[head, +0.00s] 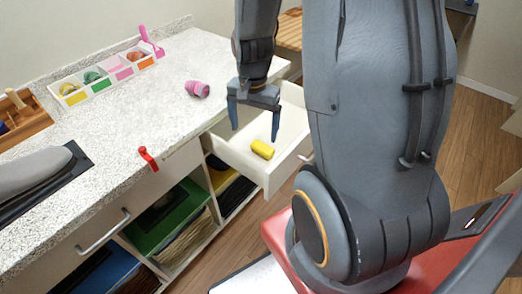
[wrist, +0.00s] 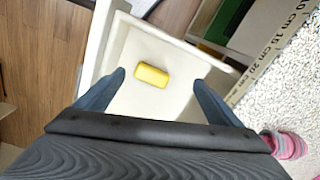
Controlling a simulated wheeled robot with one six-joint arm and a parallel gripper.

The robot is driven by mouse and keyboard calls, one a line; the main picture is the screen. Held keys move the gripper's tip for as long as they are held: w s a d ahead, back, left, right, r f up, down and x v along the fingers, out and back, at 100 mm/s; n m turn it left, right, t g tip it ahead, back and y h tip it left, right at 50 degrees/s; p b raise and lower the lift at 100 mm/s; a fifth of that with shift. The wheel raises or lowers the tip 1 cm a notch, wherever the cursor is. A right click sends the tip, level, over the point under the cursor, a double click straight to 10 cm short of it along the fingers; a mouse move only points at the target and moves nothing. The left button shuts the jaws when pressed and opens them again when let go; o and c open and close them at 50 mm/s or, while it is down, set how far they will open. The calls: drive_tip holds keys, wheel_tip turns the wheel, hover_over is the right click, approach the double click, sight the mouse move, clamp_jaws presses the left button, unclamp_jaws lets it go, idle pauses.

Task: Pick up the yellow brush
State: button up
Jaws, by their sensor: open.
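A small yellow block-like thing, the yellow brush (head: 262,149), lies in the open white drawer (head: 232,156). In the wrist view the yellow brush (wrist: 151,75) lies on the drawer floor, between and beyond my fingertips. No bristles can be made out. My gripper (head: 254,118) is open and empty, pointing down above the drawer. In the wrist view its two blue fingers (wrist: 159,80) stand to the left and right of the brush, apart from it.
The drawer walls (wrist: 98,45) stand around the brush. The speckled countertop (head: 130,110) holds a pink striped roll (head: 197,89), a red clip-like thing (head: 148,158) and a white divided tray (head: 107,73). Open shelves with coloured bins (head: 168,217) are below the counter.

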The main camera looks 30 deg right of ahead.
sight(262, 146)
drive_tip(key=d+f+m, duration=0.1)
drive_tip(key=f, duration=0.1)
drive_tip(key=d+f+m, duration=0.2)
drive_tip(key=shift+w, duration=0.4)
drive_tip(key=shift+d+f, duration=0.1)
drive_tip(key=shift+f, duration=0.1)
drive_tip(key=shift+w+d+f+p, duration=0.15)
drive_tip(key=shift+f+p, duration=0.4)
drive_tip(key=shift+f, duration=1.25)
drive_tip(key=shift+w+d+f+p, duration=0.1)
drive_tip(key=shift+f+p, duration=0.4)
drive_tip(key=shift+f, duration=1.3)
drive_tip(key=shift+c, duration=0.4)
drive_tip(key=c, duration=1.2)
drive_tip(key=shift+r, duration=0.1)
drive_tip(key=shift+r+b, duration=1.05)
drive_tip(key=shift+r, duration=3.85)
